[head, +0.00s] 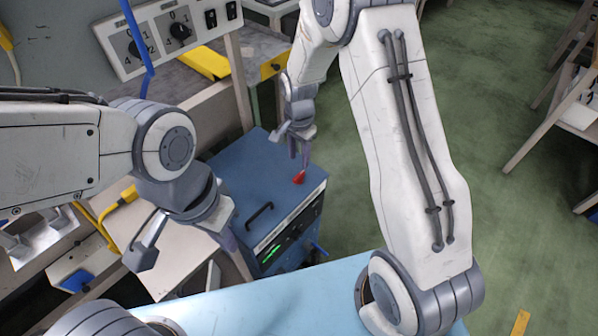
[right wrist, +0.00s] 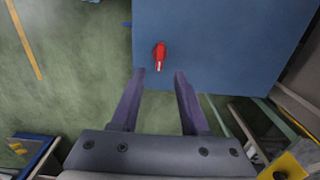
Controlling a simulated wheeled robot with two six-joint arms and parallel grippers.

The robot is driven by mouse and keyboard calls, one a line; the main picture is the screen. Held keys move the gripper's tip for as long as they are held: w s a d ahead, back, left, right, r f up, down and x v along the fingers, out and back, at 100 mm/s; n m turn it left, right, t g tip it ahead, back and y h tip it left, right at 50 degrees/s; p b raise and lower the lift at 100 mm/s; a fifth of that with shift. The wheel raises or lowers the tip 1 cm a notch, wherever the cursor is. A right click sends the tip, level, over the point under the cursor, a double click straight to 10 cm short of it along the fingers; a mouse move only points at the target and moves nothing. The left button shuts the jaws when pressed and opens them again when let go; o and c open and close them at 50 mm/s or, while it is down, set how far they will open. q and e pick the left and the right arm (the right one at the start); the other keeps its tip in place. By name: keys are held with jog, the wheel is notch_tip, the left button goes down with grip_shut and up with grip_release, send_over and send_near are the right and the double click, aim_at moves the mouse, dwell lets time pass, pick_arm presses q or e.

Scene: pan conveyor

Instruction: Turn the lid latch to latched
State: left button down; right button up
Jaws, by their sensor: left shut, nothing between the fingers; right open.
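The lid latch is a small red lever (head: 299,177) on top of a blue cabinet (head: 262,172), near its right edge. It also shows in the right wrist view (right wrist: 159,56), with a pale tip pointing toward my gripper. My right gripper (head: 299,163) is open and empty, just above and beside the latch. In the right wrist view its two fingers (right wrist: 157,78) point at the latch, which lies just beyond the tips and between their lines; they appear apart from it. My left gripper (head: 230,243) is shut and empty, left of the cabinet's front.
The cabinet has a black handle (head: 259,214) and a front panel with a green display (head: 271,254). A panel with dials (head: 170,35) stands at the back left. A wooden bench (head: 165,255) lies under my left arm. Green floor (head: 480,90) to the right is mostly open.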

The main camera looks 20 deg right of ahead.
aim_at(299, 175)
notch_tip(299, 175, down, 7)
jog(key=shift+f, duration=0.2)
grip_shut()
